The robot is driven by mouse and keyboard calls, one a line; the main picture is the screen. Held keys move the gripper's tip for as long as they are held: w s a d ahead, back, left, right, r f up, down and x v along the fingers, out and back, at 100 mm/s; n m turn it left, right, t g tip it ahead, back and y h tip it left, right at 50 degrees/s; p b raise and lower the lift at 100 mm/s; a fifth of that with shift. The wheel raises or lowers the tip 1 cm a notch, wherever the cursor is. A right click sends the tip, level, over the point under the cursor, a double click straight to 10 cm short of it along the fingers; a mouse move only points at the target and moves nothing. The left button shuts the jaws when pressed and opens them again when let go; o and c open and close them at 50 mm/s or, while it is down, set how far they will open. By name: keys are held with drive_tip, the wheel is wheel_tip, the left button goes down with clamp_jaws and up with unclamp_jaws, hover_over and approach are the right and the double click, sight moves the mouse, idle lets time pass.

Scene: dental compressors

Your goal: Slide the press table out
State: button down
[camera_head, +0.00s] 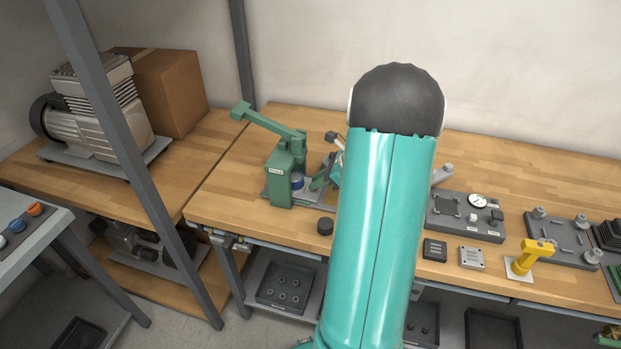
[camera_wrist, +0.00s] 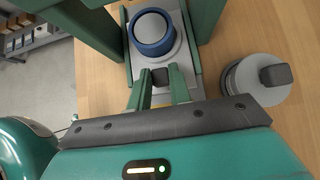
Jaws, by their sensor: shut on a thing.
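The green press (camera_head: 285,165) stands on the wooden bench, its lever arm raised to the upper left. In the wrist view the press table (camera_wrist: 187,60) is a grey plate between the green press uprights. A blue ring-shaped part (camera_wrist: 152,33) sits on its round grey seat; its blue also shows in the head view (camera_head: 297,182). A dark tab (camera_wrist: 160,77) is at the table's near end. My gripper (camera_wrist: 161,73) has its two green fingers shut on this tab. In the head view my arm hides part of the area right of the press.
A round grey piece with a dark knob (camera_wrist: 258,80) stands close right of the press table in the wrist view. A gauge plate (camera_head: 465,217) and a yellow tool (camera_head: 530,255) are farther right.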

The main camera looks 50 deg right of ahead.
drive_tip(key=s+d, duration=0.1)
drive_tip(key=s, duration=0.1)
drive_tip(key=s+d, duration=0.1)
drive_tip(key=s, duration=0.2)
drive_tip(key=s+d, duration=0.2)
drive_tip(key=s, duration=0.1)
drive_tip(key=shift+d, duration=0.1)
drive_tip(key=c, duration=1.3)
unclamp_jaws()
drive_tip(key=shift+s, duration=0.1)
drive_tip(key=shift+w, duration=0.2)
drive_tip(key=shift+s, duration=0.1)
drive_tip(key=v, duration=1.3)
drive_tip(key=shift+s+r, duration=0.15)
drive_tip(key=shift+r, duration=0.15)
